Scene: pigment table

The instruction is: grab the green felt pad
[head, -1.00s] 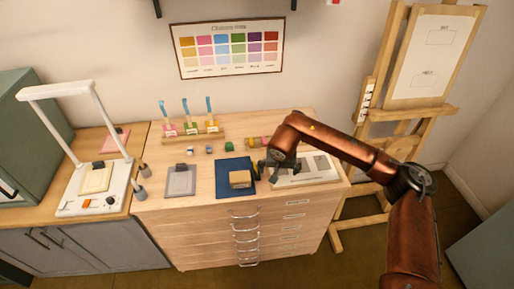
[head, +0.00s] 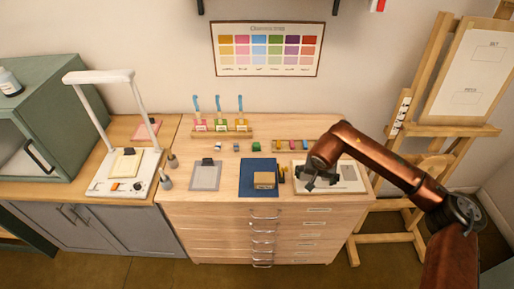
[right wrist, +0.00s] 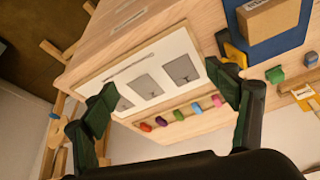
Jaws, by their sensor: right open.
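A small green block (head: 256,146) sits on the wooden table top behind the navy mat; it also shows in the right wrist view (right wrist: 275,74). I cannot tell whether it is felt. A smaller green piece (right wrist: 179,115) lies in a row of coloured pieces along the white board. My right gripper (head: 318,182) is over the white board, to the right of the green block and apart from it. In the right wrist view its fingers (right wrist: 163,88) are spread with nothing between them. My left gripper is not in view.
A cardboard-coloured box (head: 265,180) rests on the navy mat (head: 257,166), with a yellow and black item beside it. The white board (head: 353,174) has grey squares. A rack (head: 222,134) with bottles stands behind. A grey plate (head: 205,178) lies left. An easel (head: 448,130) stands right.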

